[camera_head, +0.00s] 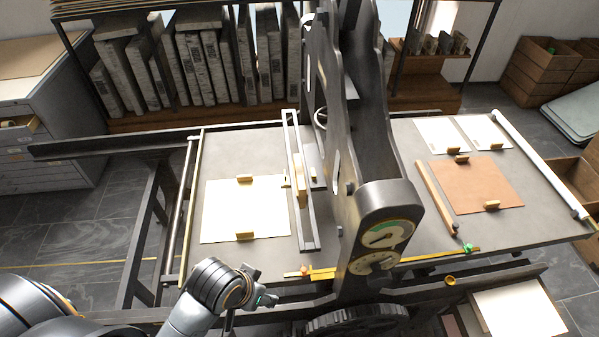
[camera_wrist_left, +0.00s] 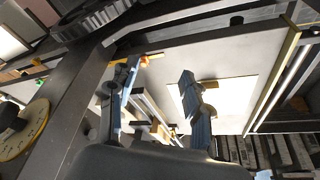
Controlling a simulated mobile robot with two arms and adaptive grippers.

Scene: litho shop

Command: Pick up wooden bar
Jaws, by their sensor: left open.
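A long wooden bar (camera_head: 437,197) lies on the right half of the press bed, along the left edge of a brown sheet (camera_head: 480,178). My left gripper (camera_head: 262,287) is near the front edge of the bed, left of the press frame and well away from this bar. In the left wrist view my left gripper (camera_wrist_left: 158,92) is open, with nothing seen between its two fingers. The bar cannot be made out in the wrist view. My right gripper is not in view.
The dark press frame (camera_head: 365,150) stands between my left gripper and the bar. A pale sheet (camera_head: 246,207) with small wooden blocks lies on the left of the bed (camera_head: 225,150). A white roller (camera_head: 540,163) runs along the right edge. Shelved slabs (camera_head: 190,60) stand behind.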

